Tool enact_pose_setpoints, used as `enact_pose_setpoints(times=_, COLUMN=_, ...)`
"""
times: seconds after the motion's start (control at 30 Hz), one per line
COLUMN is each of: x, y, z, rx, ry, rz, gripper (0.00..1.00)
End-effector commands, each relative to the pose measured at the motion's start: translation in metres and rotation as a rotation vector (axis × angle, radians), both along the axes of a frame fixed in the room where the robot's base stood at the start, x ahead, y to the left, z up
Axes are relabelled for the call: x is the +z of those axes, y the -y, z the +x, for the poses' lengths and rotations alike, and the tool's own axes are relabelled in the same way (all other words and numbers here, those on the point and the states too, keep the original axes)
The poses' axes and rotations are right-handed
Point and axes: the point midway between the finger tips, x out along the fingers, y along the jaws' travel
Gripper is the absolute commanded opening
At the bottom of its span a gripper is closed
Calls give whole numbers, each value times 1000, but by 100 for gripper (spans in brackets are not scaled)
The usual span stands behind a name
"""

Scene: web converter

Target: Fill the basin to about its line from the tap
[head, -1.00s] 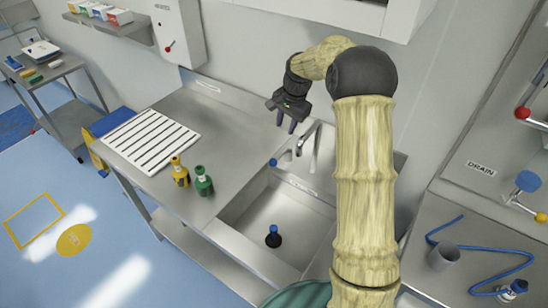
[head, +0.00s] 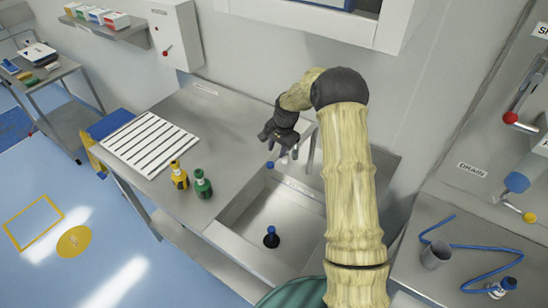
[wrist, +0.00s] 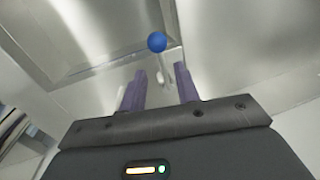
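The steel basin (head: 248,222) is sunk into the counter; it also shows in the wrist view (wrist: 75,28). I see no water in it and cannot make out its line. A black plug with a blue top (head: 271,238) is on the basin floor. The tap spout (head: 311,152) rises behind the basin, partly hidden by my arm. A blue ball knob (head: 270,165) is beside it, on a thin lever in the wrist view (wrist: 157,41). My gripper (head: 284,155) is open and empty above the knob. The knob lies just beyond the fingertips, apart from them.
A yellow bottle (head: 179,175) and a green bottle (head: 202,184) stand left of the basin. A white slatted rack (head: 148,142) lies farther left. At right, another counter holds a grey cup (head: 436,255) and a blue hose (head: 465,237).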

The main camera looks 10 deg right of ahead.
Motion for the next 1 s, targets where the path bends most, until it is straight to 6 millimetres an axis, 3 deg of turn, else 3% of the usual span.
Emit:
enact_pose_setpoints(times=0.4, x=-57, y=-9, z=8, rx=1, ry=-2, rz=1, gripper=32)
enact_pose_setpoints(times=0.8, x=-67, y=-10, z=9, rx=0, ry=0, rz=0, gripper=32)
enact_pose_setpoints(times=0.83, x=-67, y=-10, z=9, rx=0, ry=0, rz=0, gripper=30)
enact_pose_setpoints(times=1.0, x=-67, y=-10, z=9, rx=0, ry=-1, rz=1, gripper=0)
